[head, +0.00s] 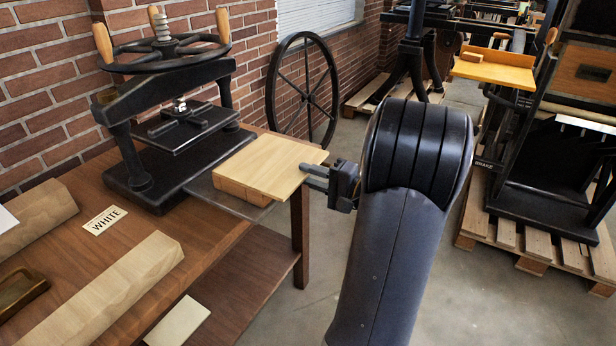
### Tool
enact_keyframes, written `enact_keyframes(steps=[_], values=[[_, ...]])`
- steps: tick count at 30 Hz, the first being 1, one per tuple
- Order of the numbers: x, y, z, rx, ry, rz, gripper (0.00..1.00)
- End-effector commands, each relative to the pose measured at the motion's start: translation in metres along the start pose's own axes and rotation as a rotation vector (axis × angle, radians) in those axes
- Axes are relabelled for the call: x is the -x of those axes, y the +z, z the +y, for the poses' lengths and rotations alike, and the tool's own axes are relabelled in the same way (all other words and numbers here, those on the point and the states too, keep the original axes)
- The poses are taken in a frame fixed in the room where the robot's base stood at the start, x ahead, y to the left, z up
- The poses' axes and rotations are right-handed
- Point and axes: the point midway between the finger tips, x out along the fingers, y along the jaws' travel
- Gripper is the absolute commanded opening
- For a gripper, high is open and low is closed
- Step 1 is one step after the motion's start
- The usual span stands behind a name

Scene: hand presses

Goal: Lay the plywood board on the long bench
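The light plywood board (258,163) lies flat at the right end of the brown wooden bench (222,232). It is over a reddish-brown wooden block (243,191) and a grey metal plate that juts from the black press. My gripper (306,175) is at the board's right edge, its two fingers pointing left, one above the other. The fingertips meet or overlap the edge in this view; I cannot tell whether they are closed on it. The board's underside is hidden. I cannot tell whether this bench is the long bench.
The black hand press (178,128) stands at the bench's back. Two pale wooden beams (112,292) and a "WHITE" card (104,220) lie on the bench. A large spoked wheel (303,90) leans against the brick wall. Pallets (535,245) with machinery stand at right.

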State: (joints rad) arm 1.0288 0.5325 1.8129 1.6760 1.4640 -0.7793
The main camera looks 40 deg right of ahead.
Motion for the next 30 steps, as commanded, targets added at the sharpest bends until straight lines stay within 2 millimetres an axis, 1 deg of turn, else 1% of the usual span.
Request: enact_keyframes(steps=[9, 26, 30], values=[[-0.0018, 0.0, -0.0007, 0.001, 0.0, 0.0, 0.24], [-0.0016, 0.0, -0.0006, 0.001, 0.0, 0.0, 0.01], [-0.0016, 0.0, -0.0006, 0.001, 0.0, 0.0, 0.0]])
